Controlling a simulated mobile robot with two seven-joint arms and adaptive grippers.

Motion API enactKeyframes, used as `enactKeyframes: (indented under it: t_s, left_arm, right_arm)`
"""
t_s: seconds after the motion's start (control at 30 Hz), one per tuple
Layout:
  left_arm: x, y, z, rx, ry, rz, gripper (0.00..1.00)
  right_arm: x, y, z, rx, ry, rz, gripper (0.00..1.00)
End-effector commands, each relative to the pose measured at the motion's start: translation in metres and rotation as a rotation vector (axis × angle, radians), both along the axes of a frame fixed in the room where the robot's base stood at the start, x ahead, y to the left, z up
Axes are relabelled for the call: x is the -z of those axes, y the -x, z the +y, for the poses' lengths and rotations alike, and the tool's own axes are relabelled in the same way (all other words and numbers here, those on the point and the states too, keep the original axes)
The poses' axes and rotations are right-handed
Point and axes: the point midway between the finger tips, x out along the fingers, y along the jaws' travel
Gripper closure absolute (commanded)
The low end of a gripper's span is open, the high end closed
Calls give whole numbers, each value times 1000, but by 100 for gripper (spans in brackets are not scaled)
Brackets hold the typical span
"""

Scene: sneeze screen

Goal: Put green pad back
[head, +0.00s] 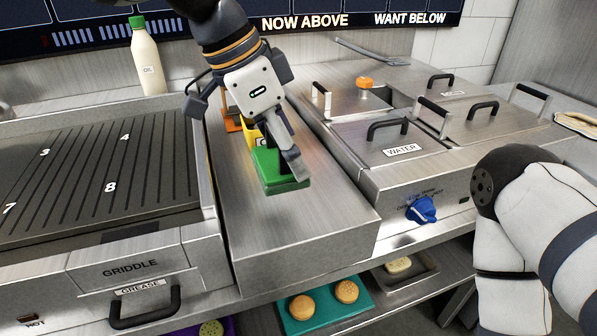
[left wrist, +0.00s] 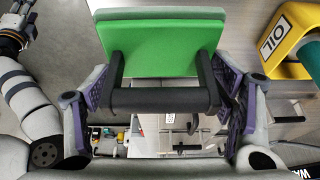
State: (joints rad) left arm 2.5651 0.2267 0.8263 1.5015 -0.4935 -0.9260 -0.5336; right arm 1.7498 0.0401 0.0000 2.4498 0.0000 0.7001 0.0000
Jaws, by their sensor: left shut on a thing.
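The green pad (head: 280,172) has a black handle, seen in the left wrist view (left wrist: 160,101). My left gripper (head: 285,150) is shut on this handle, with a finger at each end. The pad's green block (left wrist: 165,45) is over the steel counter between the griddle and the lidded wells. I cannot tell whether it touches the counter. A yellow holder marked OIL (left wrist: 290,40) is close behind the pad, partly hidden by my gripper in the head view (head: 248,137). My right gripper (left wrist: 14,30) shows small at the left wrist view's upper left; its jaws are unclear.
An orange holder (head: 231,123) is behind the yellow one. The griddle (head: 95,165) is at left, an oil bottle (head: 147,60) behind it. Lidded wells (head: 385,145) with handles stand at right. The front of the steel counter (head: 305,225) is clear.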

Motion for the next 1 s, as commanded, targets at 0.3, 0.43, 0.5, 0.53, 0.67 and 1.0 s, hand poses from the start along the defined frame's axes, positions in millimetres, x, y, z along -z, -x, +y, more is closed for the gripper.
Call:
enactKeyframes:
  t_s: [0.3,0.43,0.5,0.53,0.67,1.0]
  left_arm:
    - [37,-19,-19,0,1,0,46]
    - [58,-18,-18,-1,1,-4,46]
    - [59,-19,-18,-1,2,-6,46]
    - [58,-19,-18,-1,2,-7,46]
    - [59,-19,-18,-1,2,-7,46]
    - [62,-19,-18,-1,1,-6,4]
  right_arm:
    - [7,7,0,0,0,26,60]
    - [5,6,0,0,0,21,60]
    - [5,6,0,0,0,21,60]
    - [5,6,0,0,0,21,60]
    - [5,6,0,0,0,21,60]
    - [5,5,0,0,0,20,60]
